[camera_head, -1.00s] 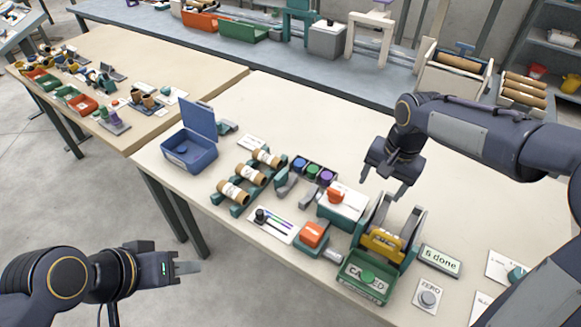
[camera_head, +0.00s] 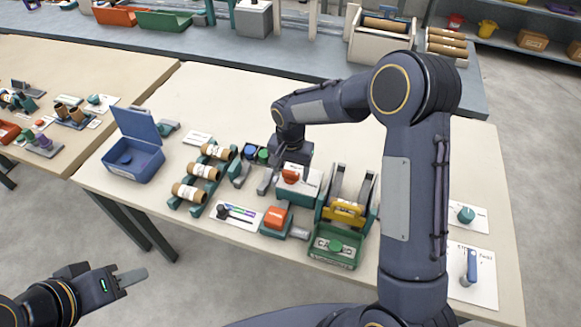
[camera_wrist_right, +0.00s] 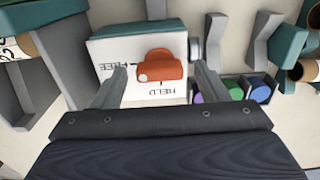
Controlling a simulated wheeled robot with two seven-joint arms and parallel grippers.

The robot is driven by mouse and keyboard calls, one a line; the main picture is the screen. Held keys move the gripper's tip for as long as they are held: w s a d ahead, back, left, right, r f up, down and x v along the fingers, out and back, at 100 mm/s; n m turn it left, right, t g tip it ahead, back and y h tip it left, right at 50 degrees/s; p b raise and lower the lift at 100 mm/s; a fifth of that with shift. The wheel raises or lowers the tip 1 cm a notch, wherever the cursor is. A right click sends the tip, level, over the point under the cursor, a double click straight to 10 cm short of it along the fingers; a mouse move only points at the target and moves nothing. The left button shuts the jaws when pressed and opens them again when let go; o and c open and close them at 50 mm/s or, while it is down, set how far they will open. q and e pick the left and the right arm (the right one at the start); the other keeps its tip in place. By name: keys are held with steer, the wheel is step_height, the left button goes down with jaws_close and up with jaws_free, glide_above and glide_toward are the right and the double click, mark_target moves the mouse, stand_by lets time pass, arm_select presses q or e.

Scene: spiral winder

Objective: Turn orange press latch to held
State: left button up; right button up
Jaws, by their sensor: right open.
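The orange press latch (camera_head: 291,176) sits on a white-topped teal block (camera_head: 297,189) near the middle of the bench. In the right wrist view the latch (camera_wrist_right: 160,66) shows on its white plate, with FREE printed to its left and HELD below it. Its end with a pale dot lies to the left, on the FREE side. My right gripper (camera_wrist_right: 163,74) is open, with one finger on either side of the latch. No contact is visible. My left gripper (camera_head: 130,278) is off the bench at lower left, and its jaw opening is unclear.
A green tray (camera_head: 334,247) and yellow-barred winder (camera_head: 345,209) stand right of the latch. An orange-topped block (camera_head: 275,217) is in front. Colored caps and grey brackets crowd the left side. Cardboard tubes (camera_head: 203,171) and a blue box (camera_head: 133,158) stand further left.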

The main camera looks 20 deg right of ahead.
steer(key=c, duration=1)
